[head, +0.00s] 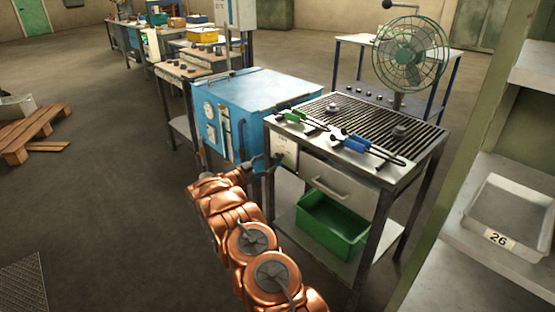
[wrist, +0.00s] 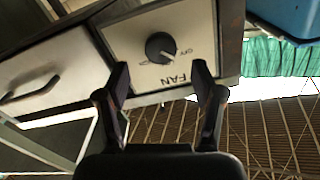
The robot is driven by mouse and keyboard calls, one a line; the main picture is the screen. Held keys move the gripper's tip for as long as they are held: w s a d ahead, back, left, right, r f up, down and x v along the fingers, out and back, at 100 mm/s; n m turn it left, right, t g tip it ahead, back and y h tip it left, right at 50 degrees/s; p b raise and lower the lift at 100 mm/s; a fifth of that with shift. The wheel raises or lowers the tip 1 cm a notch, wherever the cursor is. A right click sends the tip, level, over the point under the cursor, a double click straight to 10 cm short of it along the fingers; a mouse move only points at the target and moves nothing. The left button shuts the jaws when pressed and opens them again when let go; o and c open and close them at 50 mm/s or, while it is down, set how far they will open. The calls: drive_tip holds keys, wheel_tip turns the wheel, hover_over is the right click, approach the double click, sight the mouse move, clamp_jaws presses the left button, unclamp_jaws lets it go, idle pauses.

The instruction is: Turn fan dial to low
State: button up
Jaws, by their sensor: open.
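The fan dial (wrist: 160,47) is a round black knob on a pale panel (wrist: 125,35) marked "FAN", which appears upside down in the wrist view. A label that seems to read "OFF" is to the right of the knob; another small label at its lower left is unreadable. In the head view, my gripper (head: 262,163) is beside the panel (head: 284,153) on the grill table's front left; the knob is hidden or too small there.
The green fan (head: 411,54) stands behind the grill table (head: 362,122), which carries green-handled tongs (head: 297,119) and blue-handled tongs (head: 366,149). A blue furnace box (head: 257,97) is close on the left. A drawer (head: 341,188) and green bin (head: 331,226) are below.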

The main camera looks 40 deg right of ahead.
sight(277, 158)
drive_tip(key=d, duration=0.6)
drive_tip(key=shift+d, duration=0.25)
drive_tip(key=c, duration=1.1)
